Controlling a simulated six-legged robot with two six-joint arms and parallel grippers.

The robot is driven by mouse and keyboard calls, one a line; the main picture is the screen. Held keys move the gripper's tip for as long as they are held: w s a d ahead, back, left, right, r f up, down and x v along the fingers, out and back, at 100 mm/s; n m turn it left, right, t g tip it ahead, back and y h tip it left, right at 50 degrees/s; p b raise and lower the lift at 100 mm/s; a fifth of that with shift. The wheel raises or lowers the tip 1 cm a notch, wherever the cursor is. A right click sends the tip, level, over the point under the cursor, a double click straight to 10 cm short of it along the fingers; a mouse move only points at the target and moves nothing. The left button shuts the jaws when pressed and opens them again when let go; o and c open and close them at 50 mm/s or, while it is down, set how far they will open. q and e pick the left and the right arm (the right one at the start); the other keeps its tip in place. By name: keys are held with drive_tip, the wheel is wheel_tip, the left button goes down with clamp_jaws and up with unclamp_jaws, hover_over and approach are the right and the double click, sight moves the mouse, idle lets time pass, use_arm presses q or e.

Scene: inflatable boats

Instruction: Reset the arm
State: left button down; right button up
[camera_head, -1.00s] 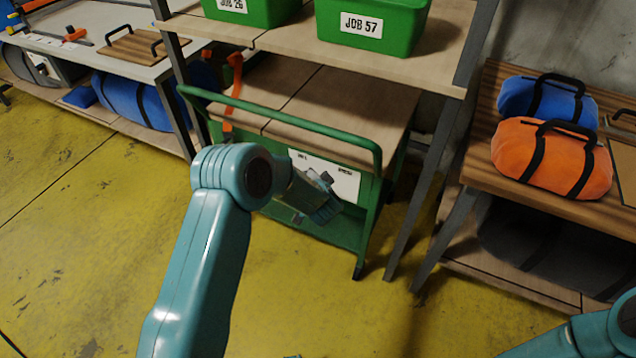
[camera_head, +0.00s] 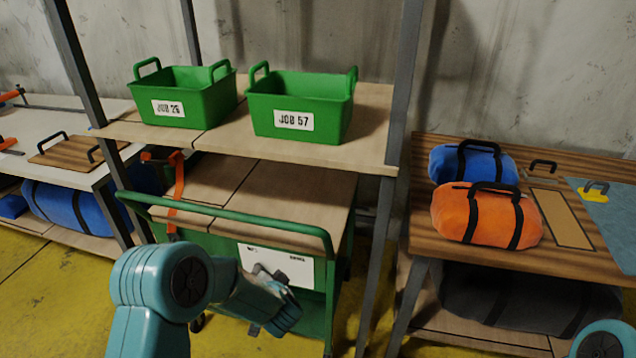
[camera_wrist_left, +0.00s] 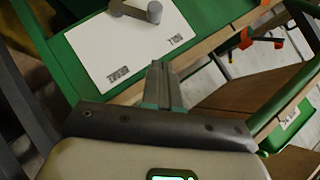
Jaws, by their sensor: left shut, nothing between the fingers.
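My left arm (camera_head: 160,285) rises from the bottom of the head view, bent at a teal joint. My left gripper (camera_head: 275,303) hangs in front of the green cart's white sign (camera_head: 277,264). In the wrist view its fingers (camera_wrist_left: 162,84) are together and empty, pointing toward the white sign (camera_wrist_left: 128,45). Whether they touch the cart cannot be told. Only a teal part of my right arm (camera_head: 604,340) shows at the lower right corner. My right gripper is out of view.
A green cart (camera_head: 240,219) stands under a shelf (camera_head: 240,138) with two green bins, JOB 26 (camera_head: 183,94) and JOB 57 (camera_head: 300,104). Orange (camera_head: 480,216) and blue (camera_head: 478,163) bags lie on the right bench (camera_head: 570,251). Yellow floor (camera_head: 50,290) is open at left.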

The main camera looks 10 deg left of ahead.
use_arm(q)
drive_tip(key=s+d+f+n+g+h+p, duration=0.2)
drive_tip(key=s+d+g+h, duration=0.1)
drive_tip(key=s, duration=0.7)
drive_tip(key=s+d+f+n+g+h+p, duration=0.2)
drive_tip(key=s+d, duration=0.3)
drive_tip(key=s, duration=0.6)
drive_tip(key=s+d+f+n+g+h+p, duration=0.2)
drive_tip(key=s+d+f+g+h, duration=0.1)
drive_tip(key=s, duration=0.7)
drive_tip(key=shift+s+d+f+g+h, duration=0.4)
drive_tip(key=shift+d+g+h, duration=0.3)
drive_tip(key=shift+d+h, duration=0.4)
drive_tip(key=shift+w, duration=0.1)
